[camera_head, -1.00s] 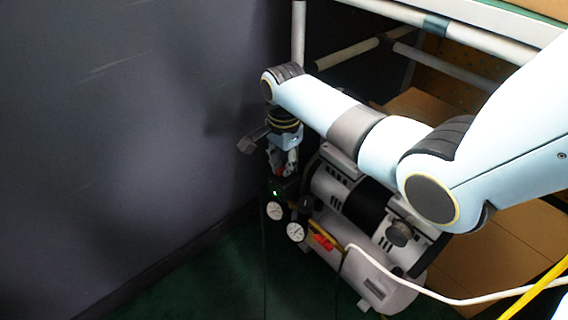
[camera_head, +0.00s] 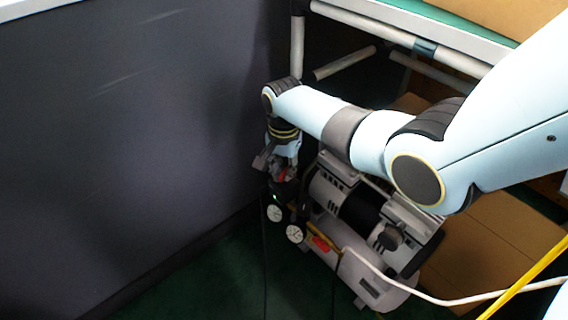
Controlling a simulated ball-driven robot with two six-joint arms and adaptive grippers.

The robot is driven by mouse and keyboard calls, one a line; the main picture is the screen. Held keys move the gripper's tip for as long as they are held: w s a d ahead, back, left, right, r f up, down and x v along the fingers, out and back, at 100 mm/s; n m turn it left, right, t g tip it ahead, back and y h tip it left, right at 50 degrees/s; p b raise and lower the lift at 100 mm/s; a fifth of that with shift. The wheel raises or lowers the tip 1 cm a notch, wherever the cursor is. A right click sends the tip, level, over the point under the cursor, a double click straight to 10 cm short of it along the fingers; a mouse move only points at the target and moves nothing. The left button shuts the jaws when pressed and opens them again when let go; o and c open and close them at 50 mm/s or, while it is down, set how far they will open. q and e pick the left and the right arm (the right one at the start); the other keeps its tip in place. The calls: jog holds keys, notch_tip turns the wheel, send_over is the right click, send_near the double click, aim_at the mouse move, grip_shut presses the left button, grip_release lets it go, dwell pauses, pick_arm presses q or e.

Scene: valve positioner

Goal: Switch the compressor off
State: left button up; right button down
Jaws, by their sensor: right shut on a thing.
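The compressor (camera_head: 372,285) stands on the green floor beside the dark wall, with a silver tank, a grey and black motor and two round white gauges (camera_head: 295,233) at its front left. A dark switch box (camera_head: 284,192) with a small green light sits above the gauges. My right gripper (camera_head: 282,176) points down at the top of this box and is shut on a red part there, seemingly the switch knob. The fingertips and most of the red part are small and partly hidden. My left gripper is not in view.
The dark wall (camera_head: 130,140) is close on the left of my right gripper. A white-framed table (camera_head: 440,35) stands behind the compressor. Cardboard (camera_head: 510,240) lies to the right. A white hose (camera_head: 420,296) and a yellow cable (camera_head: 530,283) cross the lower right.

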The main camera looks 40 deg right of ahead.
aim_at(285, 173)
jog(key=n+p, duration=0.2)
jog(key=n, duration=0.4)
jog(key=shift+r+p, duration=0.1)
jog(key=shift+p, duration=0.25)
jog(key=shift+n, duration=0.7)
jog(key=n, duration=0.2)
jog(key=shift+n+p, duration=0.3)
jog(key=shift+p, duration=0.1)
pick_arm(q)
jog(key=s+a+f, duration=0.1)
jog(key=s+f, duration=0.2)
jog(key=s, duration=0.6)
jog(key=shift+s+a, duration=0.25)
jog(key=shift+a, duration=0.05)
pick_arm(e)
jog(key=shift+d+n, duration=0.1)
jog(key=shift+n, duration=1.5)
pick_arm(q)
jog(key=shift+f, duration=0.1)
pick_arm(e)
jog(key=shift+n, duration=0.3)
jog(key=c, duration=1.4)
grip_release()
notch_tip(285, 173, up, 12)
